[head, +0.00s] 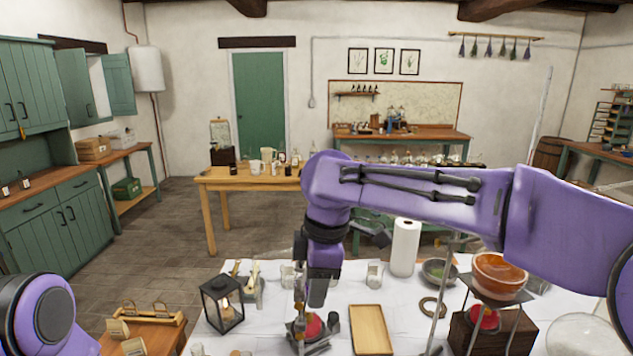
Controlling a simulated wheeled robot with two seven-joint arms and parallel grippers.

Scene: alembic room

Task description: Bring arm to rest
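My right arm (420,192) is purple, reaches in from the right and bends down over the white-covered table (340,292). My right gripper (318,296) points down at the near part of this table. It is above or in front of a small stand with a red part (311,326); I cannot tell whether they touch. Its fingers are dark and small, so their opening is unclear. Part of my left arm (42,312) shows at the lower left corner; its gripper is out of view.
Near my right gripper stand a black lantern (222,305), a wooden tray (370,330), a paper roll (404,248) and glass jars. An orange bowl (499,276) sits on a stand at the right, beneath my arm. A wooden table (228,180) stands behind.

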